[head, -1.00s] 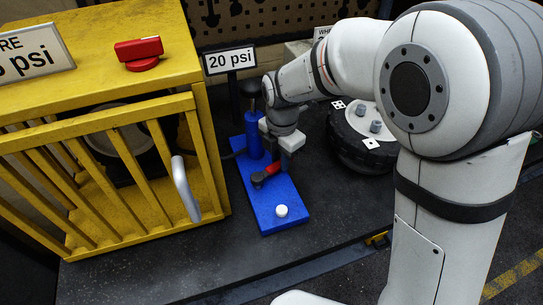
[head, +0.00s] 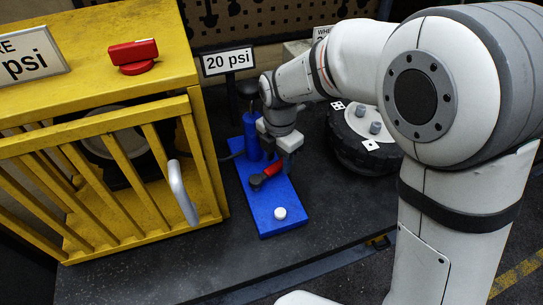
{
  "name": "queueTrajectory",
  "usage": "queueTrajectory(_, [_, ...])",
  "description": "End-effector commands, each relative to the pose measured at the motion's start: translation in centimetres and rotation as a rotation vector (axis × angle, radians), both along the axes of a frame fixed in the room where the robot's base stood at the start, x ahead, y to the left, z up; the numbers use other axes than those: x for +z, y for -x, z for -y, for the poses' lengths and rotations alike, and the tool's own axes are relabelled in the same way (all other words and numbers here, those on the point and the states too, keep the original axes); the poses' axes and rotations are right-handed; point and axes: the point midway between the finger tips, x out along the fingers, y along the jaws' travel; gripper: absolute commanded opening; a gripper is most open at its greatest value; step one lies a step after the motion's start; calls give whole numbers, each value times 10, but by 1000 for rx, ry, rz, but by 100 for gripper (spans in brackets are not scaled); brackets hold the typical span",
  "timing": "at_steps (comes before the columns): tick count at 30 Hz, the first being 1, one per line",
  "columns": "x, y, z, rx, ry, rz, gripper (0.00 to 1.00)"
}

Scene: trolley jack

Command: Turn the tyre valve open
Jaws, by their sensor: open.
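My gripper (head: 277,152) is open and pointing down over the blue base plate (head: 258,212), beside the blue upright cylinder (head: 252,135). A red lever (head: 271,172) with a dark round pivot lies on the plate just below and in front of the fingers. I cannot tell whether the fingers touch it. A red knob (head: 133,53) stands on top of the yellow cage (head: 175,62), well left of my gripper. I cannot tell which red handle is the tyre valve. A tyre (head: 352,150) lies flat at the right.
A white button (head: 280,213) sits at the plate's front end. A 20 psi sign (head: 228,61) stands behind. The barred cage door has a grey handle (head: 181,192). The dark bench top (head: 150,258) is clear in front.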

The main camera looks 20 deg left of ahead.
Motion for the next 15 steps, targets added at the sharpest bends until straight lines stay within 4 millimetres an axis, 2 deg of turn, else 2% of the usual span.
queueTrajectory(9, [50,0,0,0,-4,4,44])
queueTrajectory(15, [72,0,0,-1,-1,3,44])
